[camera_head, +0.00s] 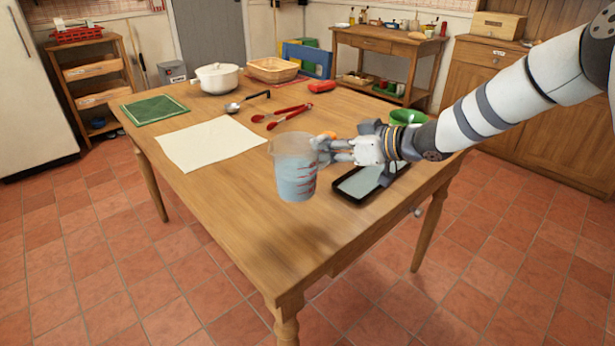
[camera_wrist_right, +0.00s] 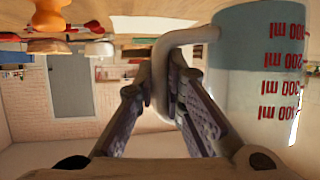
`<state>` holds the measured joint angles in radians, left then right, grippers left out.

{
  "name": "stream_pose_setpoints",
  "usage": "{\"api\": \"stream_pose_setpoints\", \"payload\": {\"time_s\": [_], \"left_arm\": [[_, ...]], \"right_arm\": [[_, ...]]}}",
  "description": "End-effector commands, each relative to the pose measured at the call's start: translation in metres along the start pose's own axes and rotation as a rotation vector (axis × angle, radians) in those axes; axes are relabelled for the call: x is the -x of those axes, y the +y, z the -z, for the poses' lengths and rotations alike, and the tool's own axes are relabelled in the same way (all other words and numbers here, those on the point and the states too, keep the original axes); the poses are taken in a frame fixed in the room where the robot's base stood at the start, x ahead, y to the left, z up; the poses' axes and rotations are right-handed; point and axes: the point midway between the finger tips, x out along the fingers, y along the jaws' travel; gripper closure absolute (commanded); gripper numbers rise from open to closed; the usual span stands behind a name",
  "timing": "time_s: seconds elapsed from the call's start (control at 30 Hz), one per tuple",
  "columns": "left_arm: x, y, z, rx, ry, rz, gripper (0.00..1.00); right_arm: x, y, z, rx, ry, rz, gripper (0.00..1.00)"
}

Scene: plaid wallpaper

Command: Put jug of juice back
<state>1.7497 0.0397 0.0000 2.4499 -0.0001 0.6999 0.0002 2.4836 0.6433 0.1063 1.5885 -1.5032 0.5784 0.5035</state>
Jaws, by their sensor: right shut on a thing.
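The jug (camera_head: 294,168) is a clear measuring jug with red markings and pale bluish contents. It is upright over the wooden table (camera_head: 230,210); I cannot tell whether its base touches the tabletop. My right gripper (camera_head: 325,150) comes in from the right and is shut on the jug's handle. In the right wrist view the gripper (camera_wrist_right: 160,85) has its fingers around the handle, and the jug (camera_wrist_right: 262,75) fills the right side, appearing upside down. A black tray (camera_head: 370,181) lies on the table just right of the jug, partly hidden by my arm. My left gripper is not in view.
A cream cloth (camera_head: 212,143) lies left of the jug. Red tongs (camera_head: 284,117), a ladle (camera_head: 246,102), a white pot (camera_head: 217,78), a basket (camera_head: 273,69) and a green cloth (camera_head: 153,110) are farther back. A green bowl (camera_head: 407,117) sits behind my arm. The front-left tabletop is clear.

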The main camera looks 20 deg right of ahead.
Motion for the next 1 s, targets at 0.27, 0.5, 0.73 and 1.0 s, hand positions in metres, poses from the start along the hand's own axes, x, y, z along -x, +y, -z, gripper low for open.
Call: {"api": "stream_pose_setpoints", "payload": {"time_s": [0.27, 0.5, 0.73, 1.0], "left_arm": [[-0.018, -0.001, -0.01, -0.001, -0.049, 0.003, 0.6], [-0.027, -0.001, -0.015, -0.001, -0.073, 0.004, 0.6], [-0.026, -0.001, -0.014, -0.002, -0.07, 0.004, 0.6], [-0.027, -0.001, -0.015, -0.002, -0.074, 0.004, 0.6]], "right_arm": [[-0.042, -0.003, -0.026, -0.003, -0.003, 0.0, 1.0], [-0.062, -0.003, -0.057, -0.006, -0.004, -0.001, 1.0], [-0.061, -0.003, -0.055, 0.0, 0.002, -0.002, 1.0], [-0.063, -0.003, -0.06, 0.0, -0.001, -0.001, 0.7]]}}
